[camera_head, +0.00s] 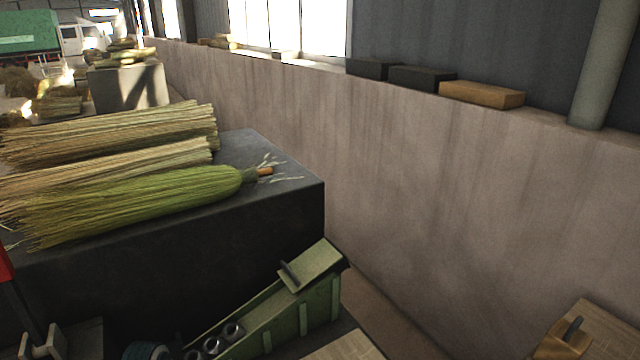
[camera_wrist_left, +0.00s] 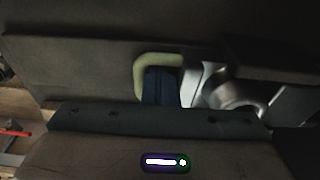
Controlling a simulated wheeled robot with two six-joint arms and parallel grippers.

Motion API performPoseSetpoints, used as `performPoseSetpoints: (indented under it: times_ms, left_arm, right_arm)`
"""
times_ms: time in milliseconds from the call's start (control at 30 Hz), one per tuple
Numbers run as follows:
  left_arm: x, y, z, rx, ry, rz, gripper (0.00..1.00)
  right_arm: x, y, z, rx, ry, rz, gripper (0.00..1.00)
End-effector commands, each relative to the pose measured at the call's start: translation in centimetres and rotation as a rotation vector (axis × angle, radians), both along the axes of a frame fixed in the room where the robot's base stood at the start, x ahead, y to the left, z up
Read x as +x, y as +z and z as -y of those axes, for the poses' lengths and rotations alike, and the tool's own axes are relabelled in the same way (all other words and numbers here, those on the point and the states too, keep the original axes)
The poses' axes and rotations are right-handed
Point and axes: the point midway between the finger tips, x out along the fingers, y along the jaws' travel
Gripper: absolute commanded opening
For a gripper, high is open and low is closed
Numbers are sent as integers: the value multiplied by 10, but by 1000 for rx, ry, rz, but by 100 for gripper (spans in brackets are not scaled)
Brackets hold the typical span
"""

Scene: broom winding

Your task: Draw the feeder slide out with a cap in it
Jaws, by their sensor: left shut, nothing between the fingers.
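The green feeder (camera_head: 285,312) stands low in the middle of the head view, a sloped chute with a raised end. Several grey ring-like caps (camera_head: 232,331) lie along its lower left end, partly cut off by the frame edge. In the dark left wrist view, a pale yellow-green loop (camera_wrist_left: 142,75), which looks like a pull handle, bends around dark blue fingertips. These appear to be my left gripper (camera_wrist_left: 161,88), shut with nothing between the fingers. A shiny rounded metal piece (camera_wrist_left: 233,95) is just right of the loop; whether it is a cap is unclear. My right gripper is not in view.
A dark block (camera_head: 262,195) behind the feeder carries a green broom head (camera_head: 150,198) and straw bundles (camera_head: 110,135). A long plastered wall (camera_head: 430,190) runs along the right. A wooden board (camera_head: 605,325) holds an orange-brown object (camera_head: 562,343) at lower right.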

Motion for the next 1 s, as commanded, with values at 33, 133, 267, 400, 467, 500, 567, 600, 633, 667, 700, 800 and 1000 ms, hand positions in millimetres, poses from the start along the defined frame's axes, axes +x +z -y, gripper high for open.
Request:
performPoseSetpoints:
  times_ms: [33,133,267,400,467,500,567,600,633,667,700,800,1000]
  left_arm:
    - [-4,1,2,-1,0,-3,0]
    - [-9,2,6,-2,0,-2,0]
    - [-15,2,10,-2,0,-1,0]
    - [-22,2,14,-1,0,-2,0]
    - [-26,1,16,-2,0,-3,0]
    - [-28,1,17,-2,0,-3,0]
    - [-31,1,19,-2,0,-2,0]
    - [-33,2,20,-2,0,-1,0]
    - [-34,2,21,-2,0,-1,0]
    - [-36,2,22,-2,0,-1,0]
    - [-38,2,23,-1,0,0,0]
    - [-43,2,26,-1,0,0,0]
    - [-53,1,33,-2,0,-2,0]
  right_arm:
    - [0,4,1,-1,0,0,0]
    - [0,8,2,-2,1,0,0]
    - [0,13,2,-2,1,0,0]
    - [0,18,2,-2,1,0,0]
    - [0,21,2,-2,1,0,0]
    - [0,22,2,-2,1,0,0]
    - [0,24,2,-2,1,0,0]
    - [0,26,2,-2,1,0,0]
    - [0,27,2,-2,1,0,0]
    - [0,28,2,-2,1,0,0]
    - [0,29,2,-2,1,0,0]
    - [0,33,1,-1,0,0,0]
    - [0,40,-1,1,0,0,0]
